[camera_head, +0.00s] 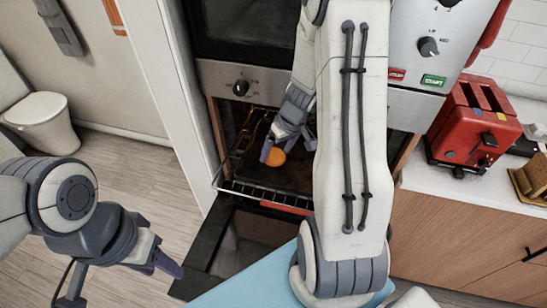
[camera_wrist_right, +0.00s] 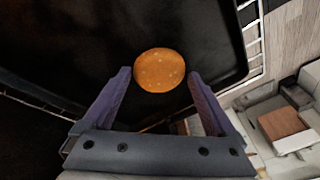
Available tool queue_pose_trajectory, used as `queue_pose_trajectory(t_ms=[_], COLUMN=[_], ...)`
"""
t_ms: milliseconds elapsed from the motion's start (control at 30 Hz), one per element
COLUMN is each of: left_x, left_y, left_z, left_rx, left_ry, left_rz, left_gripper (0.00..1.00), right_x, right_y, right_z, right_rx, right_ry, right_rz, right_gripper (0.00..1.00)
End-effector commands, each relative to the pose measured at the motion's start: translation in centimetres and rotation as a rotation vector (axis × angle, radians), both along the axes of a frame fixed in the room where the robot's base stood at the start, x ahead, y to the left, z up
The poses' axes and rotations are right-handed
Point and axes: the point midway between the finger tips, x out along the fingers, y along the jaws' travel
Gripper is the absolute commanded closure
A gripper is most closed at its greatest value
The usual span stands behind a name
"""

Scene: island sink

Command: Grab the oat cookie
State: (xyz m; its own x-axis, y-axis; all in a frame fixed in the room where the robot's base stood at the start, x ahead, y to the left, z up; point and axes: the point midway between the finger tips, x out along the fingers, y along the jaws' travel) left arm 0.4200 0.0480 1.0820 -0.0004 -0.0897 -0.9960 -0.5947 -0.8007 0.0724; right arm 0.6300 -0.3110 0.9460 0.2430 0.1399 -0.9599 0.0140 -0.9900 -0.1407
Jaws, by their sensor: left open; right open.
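The oat cookie (camera_wrist_right: 160,70) is a round orange-brown disc on the dark baking tray (camera_wrist_right: 75,45) in the open oven. It also shows in the head view (camera_head: 275,157), beside my right gripper's fingertips. My right gripper (camera_wrist_right: 160,90) is open and empty. In the wrist view the cookie appears at and just past the gap between its two fingertips; I cannot tell whether they touch it. My right arm hides part of the oven in the head view. My left gripper (camera_head: 168,265) is open and empty at the lower left, away from the oven.
The oven rack (camera_head: 262,195) is pulled out over the lowered oven door (camera_head: 235,245). A red toaster (camera_head: 475,125) stands on the counter at right, next to a wooden holder (camera_head: 532,180). Open floor (camera_head: 120,160) lies at left.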

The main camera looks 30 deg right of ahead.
Motion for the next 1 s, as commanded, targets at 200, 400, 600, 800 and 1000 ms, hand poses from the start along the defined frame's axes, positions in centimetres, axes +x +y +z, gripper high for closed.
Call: queue_pose_trajectory(t_ms=[200,400,600,800,1000], left_x=[0.0,0.0,0.0,0.0,0.0], left_y=[0.0,0.0,0.0,0.0,0.0], left_z=[-0.2,-0.2,-0.2,-0.2,0.2], left_rx=[0.0,0.0,0.0,0.0,0.0], left_ry=[0.0,0.0,0.0,0.0,0.0], left_rz=[0.0,0.0,0.0,0.0,0.0], left_gripper=[0.5,0.5,0.5,0.5,0.5], right_x=[0.2,0.1,0.0,0.0,0.0], right_y=[0.1,0.2,0.3,0.4,0.2], right_z=[-0.9,-1.0,-1.1,-1.0,0.6], right_rx=[-0.001,0.003,0.005,0.006,0.003], right_ry=[0.001,0.005,0.007,0.008,0.004], right_rz=[0.0,0.0,0.001,0.002,0.002], right_gripper=[0.08,0.39,0.71,0.71,0.71])
